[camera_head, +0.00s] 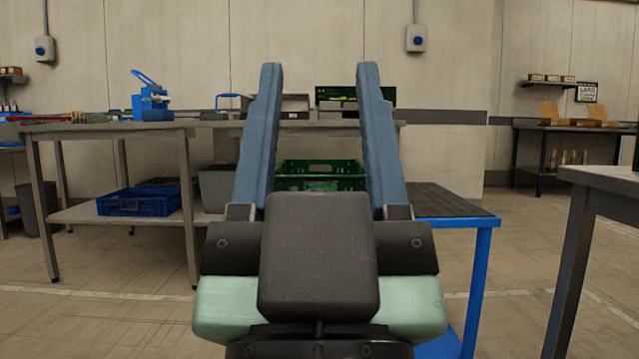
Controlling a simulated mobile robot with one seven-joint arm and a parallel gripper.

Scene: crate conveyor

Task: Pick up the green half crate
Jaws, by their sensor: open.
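A green crate (345,181) shows between the two fingers of my gripper (318,72). It appears to stand at the blue cart's dark top. My gripper's fingers and palm hide its sides and lower part. My gripper is open and empty, its two long blue-grey fingers pointing up and wide apart in the picture. The crate lies beyond the palm, and I cannot tell how far. A second green crate (332,93) stands on the back table, partly behind the right finger. I cannot tell which of the two is the half crate.
The blue cart (458,207) extends to the right of my gripper. A long grey table (110,130) stands behind, with a blue crate (138,203) and grey bin (215,187) on its shelf. Another table (610,180) stands at the right edge. Floor is clear at the left front.

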